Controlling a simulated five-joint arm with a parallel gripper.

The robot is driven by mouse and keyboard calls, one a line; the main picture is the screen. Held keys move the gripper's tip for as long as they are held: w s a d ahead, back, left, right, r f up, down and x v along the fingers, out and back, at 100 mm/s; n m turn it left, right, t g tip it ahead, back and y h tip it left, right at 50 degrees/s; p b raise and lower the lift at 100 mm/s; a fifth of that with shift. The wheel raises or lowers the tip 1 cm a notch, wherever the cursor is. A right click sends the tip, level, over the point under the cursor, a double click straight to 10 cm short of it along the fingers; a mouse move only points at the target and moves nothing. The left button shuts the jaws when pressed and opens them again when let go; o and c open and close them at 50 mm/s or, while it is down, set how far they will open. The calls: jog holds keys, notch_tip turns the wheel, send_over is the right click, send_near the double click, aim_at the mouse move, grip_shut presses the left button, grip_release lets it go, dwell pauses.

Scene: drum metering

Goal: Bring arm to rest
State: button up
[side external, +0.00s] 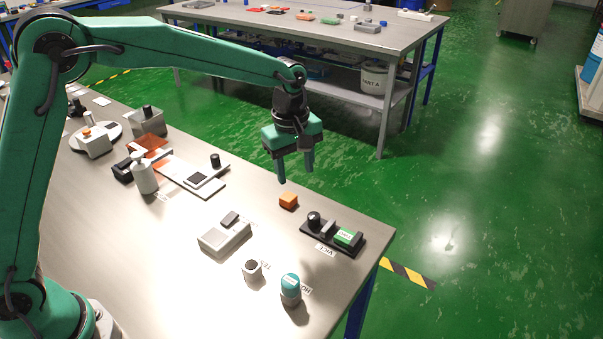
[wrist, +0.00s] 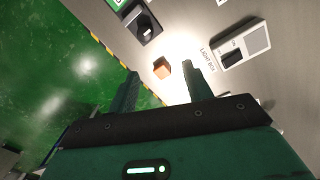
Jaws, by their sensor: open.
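My gripper (side external: 296,172) is green with a dark wrist and hangs above the far edge of the steel workbench (side external: 190,265), pointing down. Its two fingers are apart, with nothing between them. In the wrist view the open fingers (wrist: 162,84) point toward a small orange block (wrist: 162,69). In the side view the orange block (side external: 288,201) lies on the bench below the gripper, apart from the fingertips.
A grey box (side external: 224,238), a small cylinder (side external: 252,269) and a teal-capped jar (side external: 290,290) stand nearer. A white bottle (side external: 144,174) stands left.

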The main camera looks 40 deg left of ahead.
jog(key=s+a+r+m+t, duration=0.1)
jog(key=s+a+r+m, duration=0.2)
jog(key=s+a+r, duration=0.3)
jog(key=s+a+r+m+t, duration=0.1)
jog(key=s+a+m, duration=0.3)
jog(key=s, duration=0.6)
jog(key=s+a+r+m+t, duration=0.2)
jog(key=s+a+m, duration=0.2)
jog(key=s, duration=0.7)
jog(key=shift+a+r+m+t, duration=0.25)
jog(key=shift+m+t, duration=0.15)
jog(key=shift+m, duration=0.6)
